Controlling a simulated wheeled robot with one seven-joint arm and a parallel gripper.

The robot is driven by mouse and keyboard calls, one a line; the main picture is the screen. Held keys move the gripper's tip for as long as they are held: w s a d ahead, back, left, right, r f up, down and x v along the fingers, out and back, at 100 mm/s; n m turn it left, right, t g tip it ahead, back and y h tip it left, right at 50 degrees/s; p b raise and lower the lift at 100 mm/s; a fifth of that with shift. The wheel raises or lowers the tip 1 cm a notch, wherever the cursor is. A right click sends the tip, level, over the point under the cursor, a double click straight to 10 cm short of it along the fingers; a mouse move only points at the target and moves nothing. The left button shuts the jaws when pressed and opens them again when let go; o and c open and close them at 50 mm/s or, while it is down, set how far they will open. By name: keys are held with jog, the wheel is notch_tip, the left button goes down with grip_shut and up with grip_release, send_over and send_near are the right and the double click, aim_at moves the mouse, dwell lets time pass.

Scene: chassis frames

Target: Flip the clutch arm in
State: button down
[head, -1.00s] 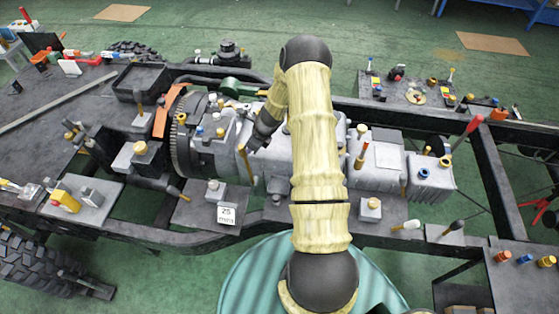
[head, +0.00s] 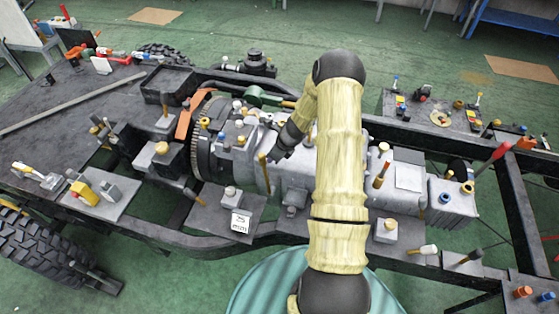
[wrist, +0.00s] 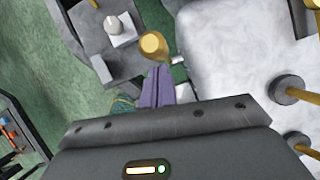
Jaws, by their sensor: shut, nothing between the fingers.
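An ochre rod (head: 263,172) stands at the near side of the grey bell housing; I take it to be the clutch arm. My gripper (head: 276,156) is just right of its upper part, over the gearbox casing (head: 300,178). In the wrist view my purple-grey fingers (wrist: 157,85) are together and hold nothing. A round brass knob (wrist: 154,45) is just beyond the fingertips, with a thin light shaft to its right. I cannot tell whether the fingers touch it. The lower joint of the rod is hard to make out.
A plate with a "25 mm" sign (head: 240,223) lies in front of the housing. An orange lever (head: 188,118) stands by the toothed flywheel (head: 203,150). More knobbed rods, such as a brown one (head: 380,175), rise from the casing. Frame rails (head: 160,240) border the gearbox.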

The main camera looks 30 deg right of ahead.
jog(key=b+v, duration=0.2)
jog(key=v, duration=0.9)
jog(key=shift+s+a, duration=0.25)
jog(key=shift+a, duration=0.1)
jog(key=shift+s+d, duration=0.1)
jog(key=shift+r, duration=0.1)
